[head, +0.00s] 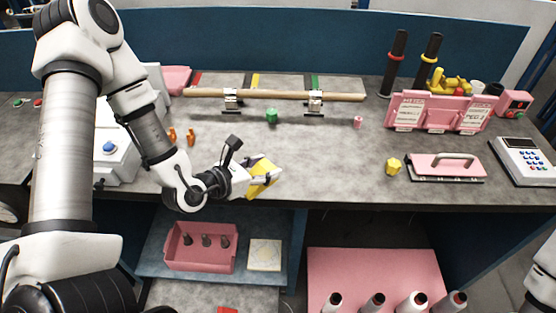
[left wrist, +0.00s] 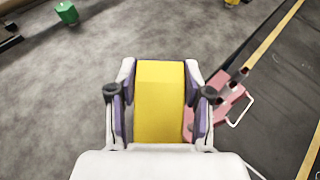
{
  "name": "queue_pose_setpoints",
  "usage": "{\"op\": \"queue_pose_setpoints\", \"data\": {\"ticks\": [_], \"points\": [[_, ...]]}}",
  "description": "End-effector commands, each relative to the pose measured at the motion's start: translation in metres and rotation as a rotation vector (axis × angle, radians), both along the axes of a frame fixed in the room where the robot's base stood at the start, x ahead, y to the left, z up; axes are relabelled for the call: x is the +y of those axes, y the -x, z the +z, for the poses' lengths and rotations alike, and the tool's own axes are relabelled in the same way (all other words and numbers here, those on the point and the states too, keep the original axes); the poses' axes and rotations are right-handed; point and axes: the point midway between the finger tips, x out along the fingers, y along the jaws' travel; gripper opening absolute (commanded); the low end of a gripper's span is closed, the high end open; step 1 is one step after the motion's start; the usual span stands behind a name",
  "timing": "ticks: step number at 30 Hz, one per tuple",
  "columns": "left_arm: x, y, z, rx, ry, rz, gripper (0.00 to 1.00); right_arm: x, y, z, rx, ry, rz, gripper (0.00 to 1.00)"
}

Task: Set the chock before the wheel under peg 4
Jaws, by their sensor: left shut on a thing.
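My left gripper (head: 258,180) is shut on a yellow block (head: 264,172), which may be the chock, and holds it near the front edge of the worktable. In the left wrist view the block (left wrist: 160,100) sits between the two fingers of the gripper (left wrist: 160,105), long side pointing away from the wrist. I cannot make out a wheel under a numbered peg in either view. A pink stand (head: 440,112) carries white cards; one seems to read "PEG", its number too small to tell. My right gripper is not in view.
A green hexagonal piece (head: 272,116), a small yellow piece (head: 393,167) and a pink plate with a handle (head: 445,167) are on the worktable (head: 330,160). A wooden bar (head: 275,95) runs along the back. Below are a pink bin (head: 200,262) and several cones on a pink surface (head: 375,265).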

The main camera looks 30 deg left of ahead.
Motion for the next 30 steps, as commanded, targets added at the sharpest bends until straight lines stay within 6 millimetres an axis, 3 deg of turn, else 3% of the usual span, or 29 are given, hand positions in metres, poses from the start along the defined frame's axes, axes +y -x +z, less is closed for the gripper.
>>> {"op": "queue_pose_setpoints", "data": {"ticks": [1,10,12,19,22,27,30], "points": [[0.002,-0.009,-0.012,-0.012,0.002,0.001,0.08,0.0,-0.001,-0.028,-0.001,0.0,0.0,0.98],[0.009,-0.032,-0.012,-0.007,0.002,0.0,0.08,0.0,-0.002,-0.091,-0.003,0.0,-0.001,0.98],[0.015,-0.05,-0.003,-0.001,-0.007,-0.002,0.08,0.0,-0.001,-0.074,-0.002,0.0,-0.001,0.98],[0.029,-0.099,-0.007,0.0,-0.004,-0.001,0.08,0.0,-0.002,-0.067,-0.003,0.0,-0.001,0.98],[0.031,-0.107,-0.013,0.004,-0.002,-0.001,0.08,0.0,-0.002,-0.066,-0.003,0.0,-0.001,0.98],[0.031,-0.108,-0.04,0.005,-0.001,-0.002,0.08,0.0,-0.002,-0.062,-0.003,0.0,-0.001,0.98],[0.031,-0.108,-0.044,0.001,0.0,-0.002,0.08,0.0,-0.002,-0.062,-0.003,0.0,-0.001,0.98]]}}
